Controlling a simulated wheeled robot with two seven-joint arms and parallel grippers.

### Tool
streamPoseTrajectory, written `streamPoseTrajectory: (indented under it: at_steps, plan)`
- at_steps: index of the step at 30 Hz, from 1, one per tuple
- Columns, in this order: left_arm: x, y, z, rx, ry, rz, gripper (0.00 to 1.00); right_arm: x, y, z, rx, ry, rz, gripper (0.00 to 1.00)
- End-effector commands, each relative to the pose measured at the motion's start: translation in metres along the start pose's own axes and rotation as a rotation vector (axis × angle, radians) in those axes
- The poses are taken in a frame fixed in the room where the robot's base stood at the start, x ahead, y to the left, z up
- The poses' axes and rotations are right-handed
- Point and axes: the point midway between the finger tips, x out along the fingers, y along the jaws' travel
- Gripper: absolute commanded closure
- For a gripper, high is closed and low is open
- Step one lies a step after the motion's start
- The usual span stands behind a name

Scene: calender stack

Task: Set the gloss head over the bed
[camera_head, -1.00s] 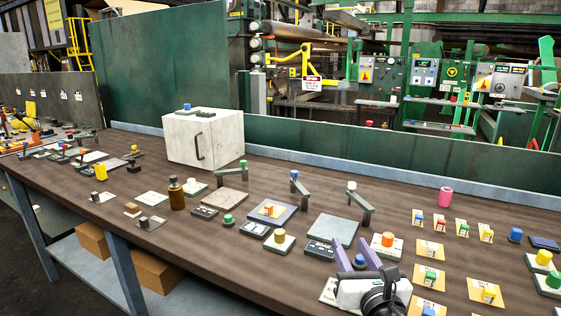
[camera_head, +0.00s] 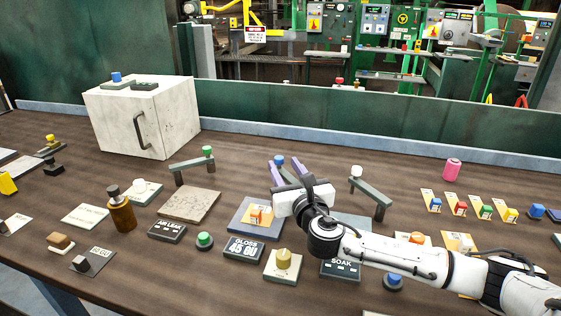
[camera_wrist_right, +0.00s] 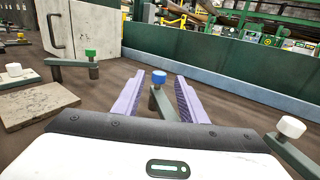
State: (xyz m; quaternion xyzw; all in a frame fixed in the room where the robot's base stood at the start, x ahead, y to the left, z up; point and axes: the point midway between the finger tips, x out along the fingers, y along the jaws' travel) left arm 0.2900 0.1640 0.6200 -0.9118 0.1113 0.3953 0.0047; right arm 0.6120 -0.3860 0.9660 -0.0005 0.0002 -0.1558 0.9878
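The gloss head is a grey swing arm with a blue knob (camera_head: 280,160); my right gripper hides most of it in the head view. In the right wrist view its blue knob (camera_wrist_right: 159,76) shows between the tips of the purple fingers, with a gap on each side. My right gripper (camera_head: 287,163) is open; I cannot tell how far the knob is beyond the fingertips. The bed is a blue-grey plate (camera_head: 240,217) bearing a yellow card and an orange-red piece. A display reading GLOSS 45 GU (camera_head: 243,249) lies in front of it. My left gripper is not in view.
A green-knobbed arm (camera_head: 192,164) stands at the left by a beige plate (camera_head: 188,205). A white-knobbed arm (camera_head: 371,193) stands close on the right. A white cabinet (camera_head: 142,116) is at the back left. Yellow-knobbed block (camera_head: 283,264) and SOAK display (camera_head: 340,270) lie in front.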

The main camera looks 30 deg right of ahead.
Motion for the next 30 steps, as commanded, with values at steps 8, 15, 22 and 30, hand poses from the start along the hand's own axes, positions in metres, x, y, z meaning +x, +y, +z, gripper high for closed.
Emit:
streamPoseTrajectory:
  at_steps: [8,15,22,30]
  plan:
    - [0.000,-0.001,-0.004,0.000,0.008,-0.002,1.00,0.029,0.001,-0.001,0.001,0.001,0.000,0.62]
    - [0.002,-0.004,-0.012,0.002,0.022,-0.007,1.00,0.031,0.000,-0.001,0.001,0.002,0.001,0.62]
    - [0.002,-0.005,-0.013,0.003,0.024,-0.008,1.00,0.031,0.000,-0.001,0.001,0.001,0.001,0.90]
    - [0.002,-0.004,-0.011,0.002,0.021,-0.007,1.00,0.031,0.001,0.000,0.001,0.001,0.002,1.00]
